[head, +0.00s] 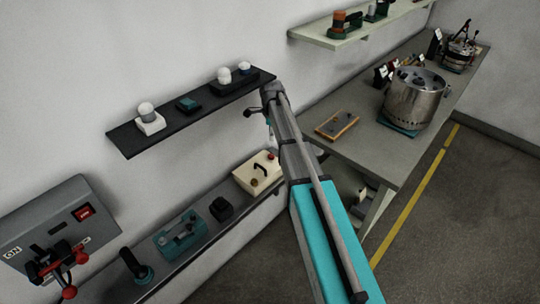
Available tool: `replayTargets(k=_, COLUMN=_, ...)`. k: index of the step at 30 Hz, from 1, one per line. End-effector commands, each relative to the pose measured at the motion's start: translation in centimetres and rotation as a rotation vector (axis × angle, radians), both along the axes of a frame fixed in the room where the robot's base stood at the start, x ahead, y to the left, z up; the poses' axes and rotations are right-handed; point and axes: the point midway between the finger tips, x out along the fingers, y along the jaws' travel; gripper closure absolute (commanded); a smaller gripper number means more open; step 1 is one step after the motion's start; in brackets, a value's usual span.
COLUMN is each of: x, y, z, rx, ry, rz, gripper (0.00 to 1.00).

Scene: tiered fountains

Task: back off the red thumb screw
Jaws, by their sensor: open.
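I cannot pick out a red thumb screw for certain. Red round knobs (80,256) sit on a dark clamp-like fitting at the front of a grey wall box at the lower left; another red knob (69,292) hangs below it. My arm reaches up through the middle of the head view. My gripper (270,135) is at its far end, small and partly hidden by the arm, open, and well apart from the red knobs.
A dark wall shelf (130,141) holds small white and teal items. A lower shelf carries a teal box (180,234) and black items. The workbench (375,155) at right bears a wooden board (337,125) and a metal pot (416,98). The floor (450,220) at right is clear.

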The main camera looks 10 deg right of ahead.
Motion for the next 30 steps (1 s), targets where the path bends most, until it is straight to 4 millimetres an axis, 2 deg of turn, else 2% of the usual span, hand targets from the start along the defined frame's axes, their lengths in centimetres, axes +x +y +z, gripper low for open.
replayTargets(k=8, x=0.0, y=0.0, z=-1.3, rx=0.0, ry=0.0, rz=0.001, gripper=0.29)
replayTargets(k=30, x=0.0, y=0.1, z=-6.9, rx=0.0, ry=0.0, rz=0.002, gripper=0.29)
